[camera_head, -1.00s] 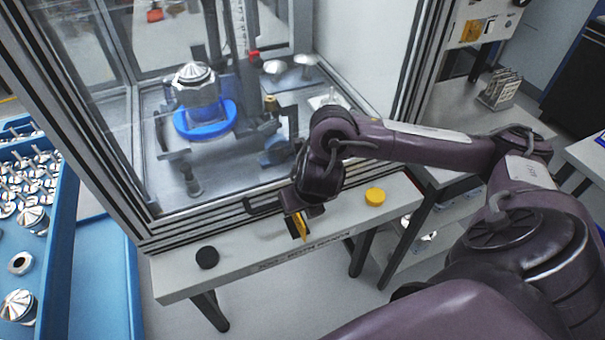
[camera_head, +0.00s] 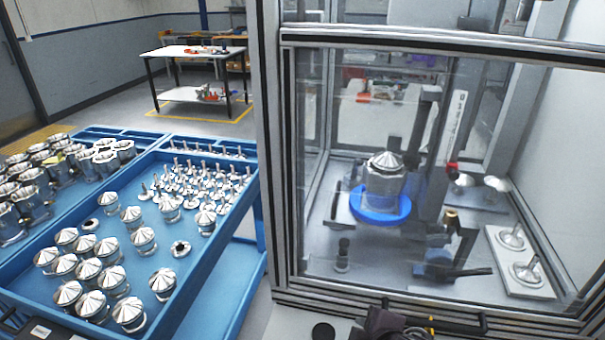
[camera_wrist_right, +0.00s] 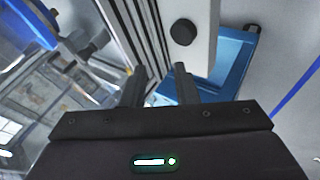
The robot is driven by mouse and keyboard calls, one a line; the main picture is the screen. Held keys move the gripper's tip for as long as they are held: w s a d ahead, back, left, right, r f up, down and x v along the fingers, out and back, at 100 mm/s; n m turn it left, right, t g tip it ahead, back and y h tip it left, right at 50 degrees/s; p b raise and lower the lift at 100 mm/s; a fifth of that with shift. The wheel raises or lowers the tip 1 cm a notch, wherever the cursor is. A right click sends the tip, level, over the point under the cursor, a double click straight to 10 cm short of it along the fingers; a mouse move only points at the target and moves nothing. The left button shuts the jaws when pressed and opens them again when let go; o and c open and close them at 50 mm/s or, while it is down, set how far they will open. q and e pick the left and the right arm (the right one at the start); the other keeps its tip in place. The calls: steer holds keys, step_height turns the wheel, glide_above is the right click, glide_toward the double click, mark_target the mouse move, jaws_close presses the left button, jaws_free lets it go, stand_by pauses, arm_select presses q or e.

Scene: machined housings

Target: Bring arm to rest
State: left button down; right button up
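My right arm's dark wrist (camera_head: 395,325) shows only at the bottom edge of the head view, in front of the glass cabinet. In the right wrist view my right gripper (camera_wrist_right: 160,82) has its two dark fingers apart, with nothing between them. A black round button (camera_wrist_right: 183,31) on the light bench edge lies just beyond the fingertips. A black part with a white label (camera_head: 42,331) at the head view's bottom left corner looks like part of my left gripper; its fingers cannot be made out.
The glass cabinet's frame (camera_head: 268,150) stands close ahead. Inside, a metal housing (camera_head: 386,178) sits on a blue ring (camera_head: 378,207). A blue tray table (camera_head: 225,232) with many metal parts is at left. The black button (camera_head: 323,332) shows at the bottom. A far table (camera_head: 190,52) stands behind.

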steer(key=s+d+f+m+g+h, duration=0.2)
steer(key=s+d+f+m+g, duration=0.35)
steer(key=s+d+m, duration=0.6)
step_height(320, 180, down, 31)
steer(key=a+m+b, duration=0.1)
steer(key=a+b, duration=0.1)
steer(key=a, duration=0.1)
steer(key=s+d+f+g+b, duration=0.1)
steer(key=s+d+f, duration=0.1)
steer(key=s+f, duration=0.7)
steer(key=s+d+f+b, duration=0.1)
steer(key=s+d+f, duration=0.1)
steer(key=s+f, duration=0.8)
step_height(320, 180, down, 2)
steer(key=shift+s+g, duration=0.25)
steer(key=shift+g, duration=0.1)
